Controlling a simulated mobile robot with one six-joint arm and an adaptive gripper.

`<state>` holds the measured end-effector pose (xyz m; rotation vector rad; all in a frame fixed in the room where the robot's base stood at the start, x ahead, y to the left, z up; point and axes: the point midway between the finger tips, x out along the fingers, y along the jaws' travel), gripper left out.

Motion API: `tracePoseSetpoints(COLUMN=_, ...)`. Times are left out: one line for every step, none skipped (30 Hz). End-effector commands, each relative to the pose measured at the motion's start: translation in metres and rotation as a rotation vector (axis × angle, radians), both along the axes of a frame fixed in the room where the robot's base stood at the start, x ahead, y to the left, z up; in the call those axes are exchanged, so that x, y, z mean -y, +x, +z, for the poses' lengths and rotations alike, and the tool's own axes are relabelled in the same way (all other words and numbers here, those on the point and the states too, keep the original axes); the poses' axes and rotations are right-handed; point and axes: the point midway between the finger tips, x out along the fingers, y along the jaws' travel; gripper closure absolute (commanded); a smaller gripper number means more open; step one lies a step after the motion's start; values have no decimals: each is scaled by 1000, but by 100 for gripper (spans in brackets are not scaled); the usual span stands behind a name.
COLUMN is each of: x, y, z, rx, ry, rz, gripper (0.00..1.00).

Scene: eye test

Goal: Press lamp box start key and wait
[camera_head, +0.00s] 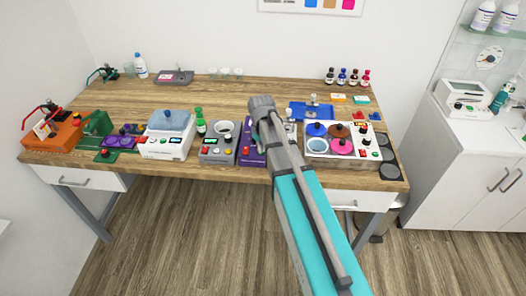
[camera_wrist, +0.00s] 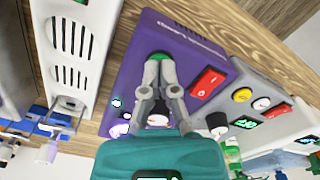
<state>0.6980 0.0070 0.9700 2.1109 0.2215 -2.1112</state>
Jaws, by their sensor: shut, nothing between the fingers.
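A purple box (camera_head: 248,157) stands near the front edge of the bench, partly hidden behind my arm. In the wrist view the purple box (camera_wrist: 146,32) fills the middle, with a label too blurred to read surely. A dark-rimmed green key (camera_wrist: 160,54) on its face lies right at my fingertips. My gripper (camera_wrist: 158,63) is shut and empty, its tips over the key; I cannot tell whether they press it. In the head view my arm hides the fingertips.
A grey box (camera_head: 215,150) with buttons stands close to the left. A white box (camera_head: 315,146) with coloured round pads stands close to the right. A lidded white device (camera_head: 166,142) is further left. Bare bench top (camera_head: 130,98) lies behind.

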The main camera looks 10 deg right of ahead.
Motion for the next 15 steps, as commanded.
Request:
tracePoseSetpoints(x=0, y=0, z=4, rx=0, ry=0, rz=0, gripper=100)
tracePoseSetpoints(x=0, y=0, z=6, rx=0, ry=0, rz=0, gripper=100)
tracePoseSetpoints(x=0, y=0, z=8, rx=0, ry=0, rz=0, gripper=100)
tracePoseSetpoints(x=0, y=0, z=10, rx=0, ry=0, rz=0, gripper=100)
tracePoseSetpoints(x=0, y=0, z=12, rx=0, ry=0, rz=0, gripper=100)
tracePoseSetpoints(x=0, y=0, z=14, rx=0, ry=0, rz=0, gripper=100)
tracePoseSetpoints(x=0, y=0, z=16, rx=0, ry=0, rz=0, gripper=100)
tracePoseSetpoints(x=0, y=0, z=18, rx=0, ry=0, rz=0, gripper=100)
tracePoseSetpoints(x=0, y=0, z=20, rx=0, ry=0, rz=0, gripper=100)
tracePoseSetpoints(x=0, y=0, z=22, rx=0, ry=0, rz=0, gripper=100)
tracePoseSetpoints(x=0, y=0, z=24, rx=0, ry=0, rz=0, gripper=100)
tracePoseSetpoints(x=0, y=0, z=26, rx=0, ry=0, rz=0, gripper=100)
tracePoseSetpoints(x=0, y=0, z=27, rx=0, ry=0, rz=0, gripper=100)
tracePoseSetpoints(x=0, y=0, z=29, rx=0, ry=0, rz=0, gripper=100)
tracePoseSetpoints(x=0, y=0, z=31, rx=0, ry=0, rz=0, gripper=100)
